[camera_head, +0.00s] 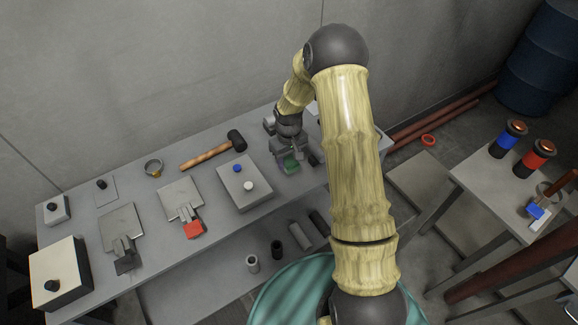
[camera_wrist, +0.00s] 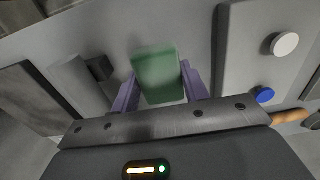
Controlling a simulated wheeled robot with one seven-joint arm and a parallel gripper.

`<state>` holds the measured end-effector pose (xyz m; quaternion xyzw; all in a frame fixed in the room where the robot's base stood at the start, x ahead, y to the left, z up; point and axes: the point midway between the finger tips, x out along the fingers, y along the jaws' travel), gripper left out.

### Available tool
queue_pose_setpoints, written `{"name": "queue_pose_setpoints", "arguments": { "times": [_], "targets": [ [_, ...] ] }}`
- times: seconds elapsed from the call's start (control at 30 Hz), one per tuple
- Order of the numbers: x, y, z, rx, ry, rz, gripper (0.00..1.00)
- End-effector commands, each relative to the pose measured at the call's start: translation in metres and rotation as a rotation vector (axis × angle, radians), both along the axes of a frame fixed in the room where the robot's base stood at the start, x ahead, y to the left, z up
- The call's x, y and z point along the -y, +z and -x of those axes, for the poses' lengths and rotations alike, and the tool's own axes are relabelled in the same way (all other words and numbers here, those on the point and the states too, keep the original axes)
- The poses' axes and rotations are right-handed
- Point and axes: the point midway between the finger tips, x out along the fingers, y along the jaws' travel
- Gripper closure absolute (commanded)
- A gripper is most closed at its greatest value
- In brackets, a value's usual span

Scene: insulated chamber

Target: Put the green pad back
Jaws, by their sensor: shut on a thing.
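The green pad (camera_head: 291,168) is in my gripper (camera_head: 293,160), near the right part of the long grey table. In the wrist view, the green pad (camera_wrist: 157,72) is a small block between the two purple fingers of my gripper (camera_wrist: 159,84), which are shut on it. It is close above the table top, but I cannot tell whether it touches. A grey plate with a red pad (camera_head: 194,229) and another with a dark pad (camera_head: 125,264) lie further left. My arm hides part of the table's right end.
A grey box (camera_head: 244,182) with blue and white knobs stands just left of my gripper. A hammer (camera_head: 210,150) lies behind it. In the wrist view, a grey block (camera_wrist: 75,80) lies left of the fingers. A side table (camera_head: 475,190) stands at right.

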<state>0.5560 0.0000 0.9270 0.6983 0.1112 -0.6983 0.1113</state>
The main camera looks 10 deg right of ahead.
Motion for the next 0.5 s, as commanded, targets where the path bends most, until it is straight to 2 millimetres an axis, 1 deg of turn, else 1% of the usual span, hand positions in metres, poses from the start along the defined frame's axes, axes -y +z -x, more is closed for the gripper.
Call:
{"name": "queue_pose_setpoints", "arguments": {
  "times": [0.17,0.23,0.4,0.5],
  "targets": [
    [-0.002,-0.001,0.000,0.000,0.004,-0.001,0.77],
    [-0.002,-0.005,0.000,-0.001,0.003,-0.001,0.77],
    [0.000,-0.028,0.001,-0.003,-0.001,-0.001,0.77],
    [0.001,-0.039,0.001,-0.001,-0.001,-0.001,0.77]
  ]
}}
